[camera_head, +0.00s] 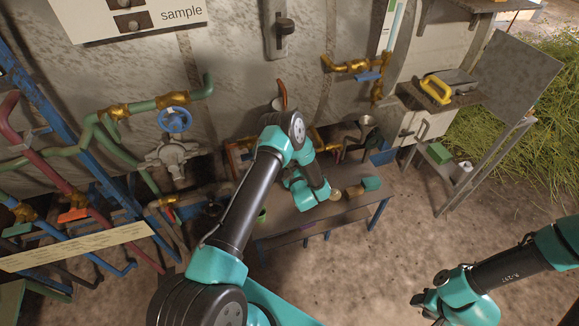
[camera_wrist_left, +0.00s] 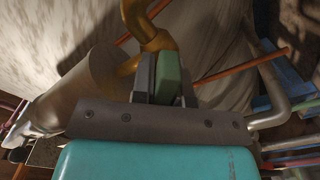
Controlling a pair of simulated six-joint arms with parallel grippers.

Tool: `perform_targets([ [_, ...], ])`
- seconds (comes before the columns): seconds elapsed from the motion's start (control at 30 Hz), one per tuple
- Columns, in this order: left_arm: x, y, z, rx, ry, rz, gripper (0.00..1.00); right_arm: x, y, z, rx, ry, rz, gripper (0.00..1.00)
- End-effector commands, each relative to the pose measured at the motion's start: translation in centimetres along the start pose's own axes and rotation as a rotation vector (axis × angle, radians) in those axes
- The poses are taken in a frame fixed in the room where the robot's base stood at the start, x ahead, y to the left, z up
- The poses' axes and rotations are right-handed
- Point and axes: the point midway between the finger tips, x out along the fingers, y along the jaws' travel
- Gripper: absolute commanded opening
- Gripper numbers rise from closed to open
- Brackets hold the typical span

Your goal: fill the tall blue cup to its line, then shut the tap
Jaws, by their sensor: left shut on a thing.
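My left gripper (camera_wrist_left: 168,72) is shut on a green piece (camera_wrist_left: 168,80), close to a curved brass pipe (camera_wrist_left: 147,35) in the left wrist view. I cannot tell whether this piece is the tap's handle. In the head view my left arm reaches over the bench and hides its own gripper. My right gripper (camera_head: 424,305) hangs at the lower right over bare ground, empty, its fingertips apart. I cannot make out the tall blue cup or its line; my left arm covers part of the bench.
A low dark bench (camera_head: 343,213) stands under my left arm. A blue valve wheel (camera_head: 174,119) and coloured pipes fill the left. A funnel-shaped vessel (camera_head: 366,121) stands behind the bench. A yellow-handled object (camera_head: 436,89) lies at the right. The ground in front is clear.

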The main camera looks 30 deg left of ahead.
Motion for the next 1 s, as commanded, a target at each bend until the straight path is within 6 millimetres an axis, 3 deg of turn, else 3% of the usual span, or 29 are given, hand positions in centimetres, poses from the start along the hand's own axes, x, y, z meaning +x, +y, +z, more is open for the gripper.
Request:
perform_targets([
  [0.23,-0.1,0.0,0.0,0.002,-0.001,-0.001,0.0,0.0,0.0,0.0,0.0,0.0,0.0,0.4],
  [0.27,-0.1,0.0,0.0,0.002,-0.001,-0.001,0.17,0.0,0.0,0.0,0.0,0.0,0.0,0.4],
  [0.5,0.0,0.0,0.0,0.002,-0.001,0.0,0.4,0.0,0.0,0.0,0.0,0.0,0.0,0.4],
  [0.8,-0.2,0.0,0.0,0.002,-0.001,0.0,0.4,0.0,0.0,0.0,0.0,0.0,0.0,0.4],
  [1.0,-1.8,0.0,0.1,0.004,-0.003,-0.001,0.4,0.0,0.0,0.0,0.0,0.0,0.0,0.4],
])
